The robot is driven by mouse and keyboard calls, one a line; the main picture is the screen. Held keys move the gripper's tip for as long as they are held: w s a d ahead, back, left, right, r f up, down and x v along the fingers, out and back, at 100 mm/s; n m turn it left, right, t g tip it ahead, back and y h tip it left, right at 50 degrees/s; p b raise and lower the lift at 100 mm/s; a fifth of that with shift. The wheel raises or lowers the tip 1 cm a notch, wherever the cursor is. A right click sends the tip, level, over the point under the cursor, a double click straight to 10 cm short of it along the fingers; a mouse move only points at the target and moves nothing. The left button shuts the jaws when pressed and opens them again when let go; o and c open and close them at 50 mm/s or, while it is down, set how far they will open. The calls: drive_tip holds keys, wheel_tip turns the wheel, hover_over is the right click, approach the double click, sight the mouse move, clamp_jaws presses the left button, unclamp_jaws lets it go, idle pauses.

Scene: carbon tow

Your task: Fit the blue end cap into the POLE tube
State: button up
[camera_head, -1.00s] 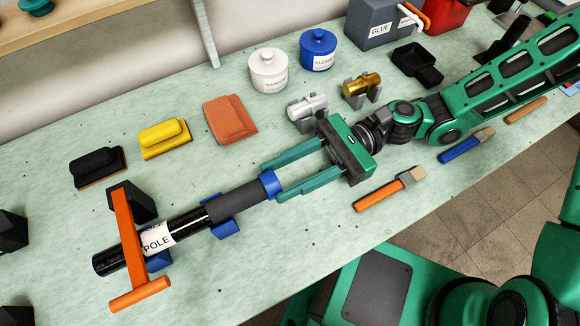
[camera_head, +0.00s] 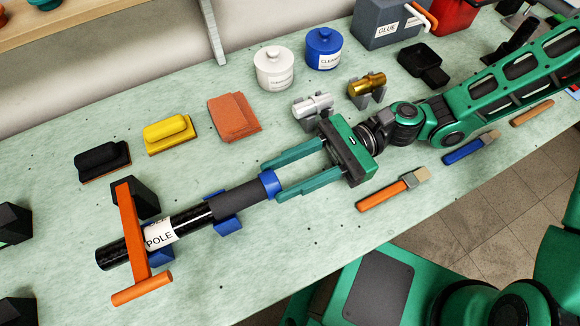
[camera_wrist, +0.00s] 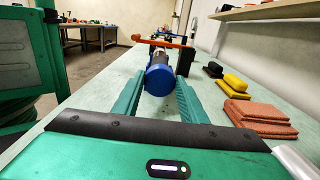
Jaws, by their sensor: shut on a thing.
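The black POLE tube (camera_head: 190,218) lies in a blue cradle (camera_head: 228,225) on the pale green bench, under an orange T-handled clamp (camera_head: 132,230). The blue end cap (camera_head: 270,184) sits at the tube's near end, in line with it. It also shows in the wrist view (camera_wrist: 160,78). How deep the cap is in the tube cannot be told. My gripper (camera_head: 270,180) is shut on the cap, one green finger on each side, with the palm to the right of it. In the wrist view the fingers (camera_wrist: 157,85) flank the cap.
Black (camera_head: 102,160), yellow (camera_head: 167,133) and orange-red (camera_head: 234,117) pads lie behind the tube. Silver (camera_head: 313,106) and gold (camera_head: 367,84) fittings stand behind my gripper. An orange-handled brush (camera_head: 392,189) lies in front of it. The bench is clear in front of the tube.

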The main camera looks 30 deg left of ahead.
drive_tip(key=shift+s, duration=0.1)
drive_tip(key=o, duration=1.1)
drive_tip(key=v, duration=1)
drive_tip(key=shift+w+d, duration=0.2)
drive_tip(key=shift+w, duration=0.15)
